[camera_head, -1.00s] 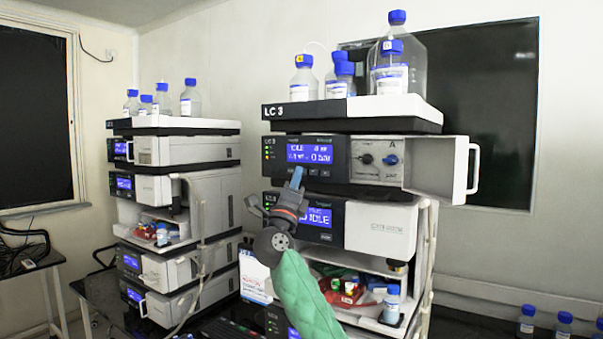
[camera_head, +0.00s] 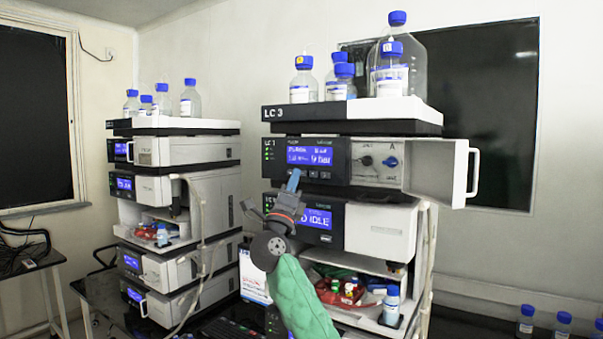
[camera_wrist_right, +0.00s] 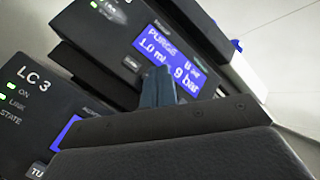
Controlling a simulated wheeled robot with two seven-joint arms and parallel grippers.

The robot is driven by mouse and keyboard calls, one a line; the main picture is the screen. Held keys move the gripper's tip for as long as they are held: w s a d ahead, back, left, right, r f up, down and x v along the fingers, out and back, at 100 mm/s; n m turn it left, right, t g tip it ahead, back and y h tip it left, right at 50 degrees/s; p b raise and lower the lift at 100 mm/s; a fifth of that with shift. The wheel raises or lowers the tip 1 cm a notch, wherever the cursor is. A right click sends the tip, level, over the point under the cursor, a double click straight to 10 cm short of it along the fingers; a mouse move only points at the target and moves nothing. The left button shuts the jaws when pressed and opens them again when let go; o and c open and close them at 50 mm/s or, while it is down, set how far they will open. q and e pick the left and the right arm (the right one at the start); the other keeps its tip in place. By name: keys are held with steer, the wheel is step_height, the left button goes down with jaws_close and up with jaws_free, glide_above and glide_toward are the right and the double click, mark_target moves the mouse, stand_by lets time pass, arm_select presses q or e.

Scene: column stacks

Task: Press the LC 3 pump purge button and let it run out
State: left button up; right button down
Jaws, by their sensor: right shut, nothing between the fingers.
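The LC 3 stack (camera_head: 288,113) stands right of centre. Its pump module (camera_head: 279,170) has a lit blue display (camera_head: 310,154); in the right wrist view the display (camera_wrist_right: 165,50) reads PURGE, 1.0 ml and 9 bar. A row of small buttons lies under the display (camera_head: 312,174). My right gripper (camera_head: 294,180) is shut and empty, its blue fingertips just below the display at the left of that row. The fingertips (camera_wrist_right: 158,88) hide part of the row in the wrist view; I cannot tell whether they touch a button. My left gripper is out of view.
The pump's white door (camera_head: 438,170) stands open to the right, showing a black knob (camera_head: 366,160) and a blue knob (camera_head: 390,161). Capped bottles (camera_head: 304,82) stand on top. A second stack (camera_head: 175,150) stands at left.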

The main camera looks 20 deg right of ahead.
steer(key=shift+s+a, duration=0.1)
stand_by(0.3)
steer(key=s+a+p, duration=0.1)
steer(key=a, duration=0.1)
steer(key=s+a, duration=0.1)
steer(key=s, duration=0.1)
steer(key=shift+a+p, duration=0.4)
stand_by(0.6)
